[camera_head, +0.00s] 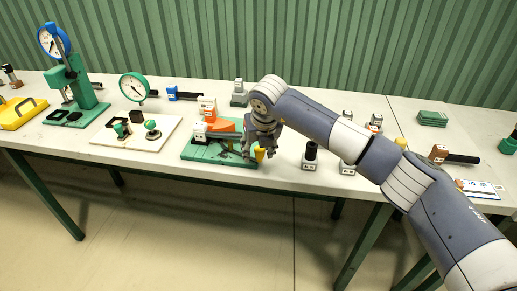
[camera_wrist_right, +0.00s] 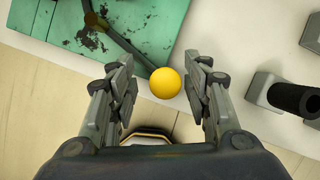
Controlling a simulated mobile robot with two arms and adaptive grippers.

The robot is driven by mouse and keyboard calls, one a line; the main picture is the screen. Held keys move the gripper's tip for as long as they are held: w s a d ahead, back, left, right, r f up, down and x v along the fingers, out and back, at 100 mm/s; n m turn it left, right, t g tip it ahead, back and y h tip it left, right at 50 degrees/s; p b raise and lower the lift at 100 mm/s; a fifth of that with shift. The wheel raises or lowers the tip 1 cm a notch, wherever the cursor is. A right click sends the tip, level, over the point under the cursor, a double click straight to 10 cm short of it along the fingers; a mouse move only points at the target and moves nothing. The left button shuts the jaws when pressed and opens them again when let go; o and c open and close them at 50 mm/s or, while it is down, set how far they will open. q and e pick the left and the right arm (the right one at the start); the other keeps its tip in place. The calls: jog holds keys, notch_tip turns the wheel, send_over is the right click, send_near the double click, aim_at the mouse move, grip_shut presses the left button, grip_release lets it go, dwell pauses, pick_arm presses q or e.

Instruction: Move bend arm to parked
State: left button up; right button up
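The bender has a green base plate (camera_head: 215,152) with orange and grey parts on top, near the table's front edge. Its bend arm is a dark bar (camera_wrist_right: 125,42) that runs over the scuffed green plate (camera_wrist_right: 160,15) in the wrist view and ends in a yellow ball knob (camera_wrist_right: 165,83). The knob also shows in the head view (camera_head: 259,155), partly hidden by my gripper. My right gripper (camera_wrist_right: 160,74) is open, with its fingers on either side of the knob. A gap shows on the left; the right finger is very close, and contact is unclear. My left gripper is not in view.
A white board (camera_head: 135,150) with green-knobbed parts lies to the left, and a green gauge stand (camera_head: 75,90) stands farther left. A black-topped block (camera_head: 310,156) stands just right of the gripper. Several small blocks stand behind my right arm.

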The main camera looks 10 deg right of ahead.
jog(key=v, duration=1.2)
dwell(0.3)
